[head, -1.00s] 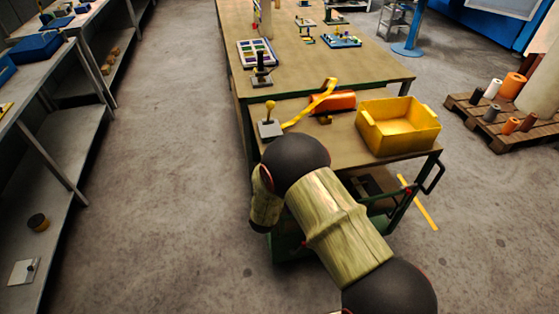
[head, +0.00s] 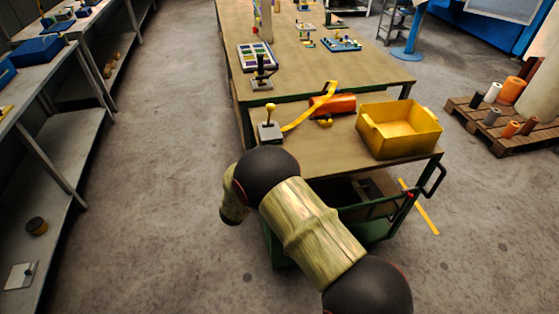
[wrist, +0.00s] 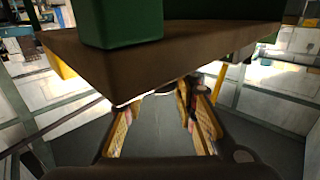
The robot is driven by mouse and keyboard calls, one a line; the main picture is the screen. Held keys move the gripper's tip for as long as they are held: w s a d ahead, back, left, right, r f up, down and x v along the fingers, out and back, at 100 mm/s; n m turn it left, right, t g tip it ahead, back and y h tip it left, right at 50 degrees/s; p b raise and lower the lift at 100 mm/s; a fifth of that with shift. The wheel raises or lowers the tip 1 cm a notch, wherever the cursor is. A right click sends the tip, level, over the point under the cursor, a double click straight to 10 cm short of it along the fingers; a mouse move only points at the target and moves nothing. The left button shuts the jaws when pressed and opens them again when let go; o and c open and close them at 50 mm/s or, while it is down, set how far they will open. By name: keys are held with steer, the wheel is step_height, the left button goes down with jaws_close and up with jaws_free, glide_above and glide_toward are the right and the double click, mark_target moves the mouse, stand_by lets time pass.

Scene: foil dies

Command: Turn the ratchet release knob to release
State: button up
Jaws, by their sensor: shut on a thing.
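A yellow ball-topped knob (head: 270,108) stands on a small grey base (head: 269,131) on the cart's top. A yellow strap (head: 307,113) runs from beside it to an orange cylinder (head: 341,103). A small yellow piece (head: 325,123) lies in front of the cylinder. I cannot tell which is the ratchet release knob. My gripper (wrist: 156,98) shows in the wrist view, its yellow fingers below a brown board edge (wrist: 75,58). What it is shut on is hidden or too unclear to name. In the head view my arm hides the gripper.
A yellow bin (head: 425,148) stands on the cart's right side. A workbench (head: 340,72) with a tray (head: 257,56) adjoins behind. Shelving (head: 85,140) is at the left, a pallet (head: 515,145) at the right. The floor between shelving and cart is clear.

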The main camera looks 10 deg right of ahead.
steer(key=shift+r, duration=0.1)
steer(key=o, duration=1)
steer(key=shift+o, duration=0.5)
steer(key=v, duration=1.2)
steer(key=shift+w, duration=0.1)
